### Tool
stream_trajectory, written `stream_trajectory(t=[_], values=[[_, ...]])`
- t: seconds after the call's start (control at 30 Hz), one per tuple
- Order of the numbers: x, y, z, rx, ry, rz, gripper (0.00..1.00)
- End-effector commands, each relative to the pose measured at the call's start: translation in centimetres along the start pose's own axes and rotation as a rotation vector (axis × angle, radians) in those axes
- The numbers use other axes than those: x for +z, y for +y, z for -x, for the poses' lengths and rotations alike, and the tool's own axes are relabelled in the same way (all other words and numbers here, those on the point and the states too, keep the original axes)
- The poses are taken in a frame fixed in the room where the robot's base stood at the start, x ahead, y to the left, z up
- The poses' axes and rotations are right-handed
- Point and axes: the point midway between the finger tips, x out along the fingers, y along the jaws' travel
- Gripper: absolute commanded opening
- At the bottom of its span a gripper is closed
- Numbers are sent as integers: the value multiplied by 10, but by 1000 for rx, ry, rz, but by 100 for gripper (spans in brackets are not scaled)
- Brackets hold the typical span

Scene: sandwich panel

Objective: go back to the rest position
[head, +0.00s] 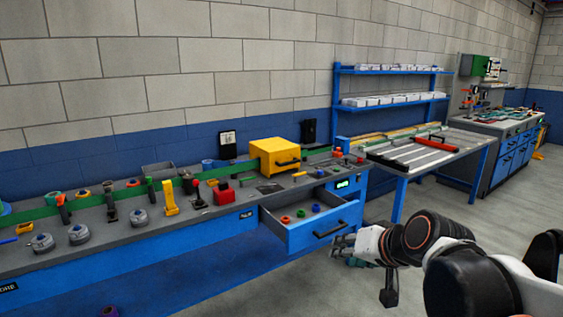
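My arm reaches in from the lower right of the head view. My gripper (345,250) is at its far end, low in front of the blue workbench (215,231) and just beside the front of an open drawer (318,228). The fingers are small and partly hidden by my own wrist, so I cannot tell whether they are open or shut. No held object can be made out.
The drawer stands pulled out with several small coloured rings inside. A yellow box (274,157) and several tools stand on the bench. A second table (425,158) stands behind, at right.

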Motion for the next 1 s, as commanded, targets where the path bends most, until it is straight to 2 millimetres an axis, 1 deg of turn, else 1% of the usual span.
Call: stream_trajectory(t=[0.03,0.17,0.3,0.4,0.5,0.67,1.0], values=[[15,4,12,25,-16,28,33],[49,18,40,102,-60,104,33],[86,38,68,185,-105,182,33],[107,51,83,237,-130,227,33],[122,63,94,278,-148,260,33],[134,72,102,311,-163,286,33],[135,73,103,316,-165,290,33]])
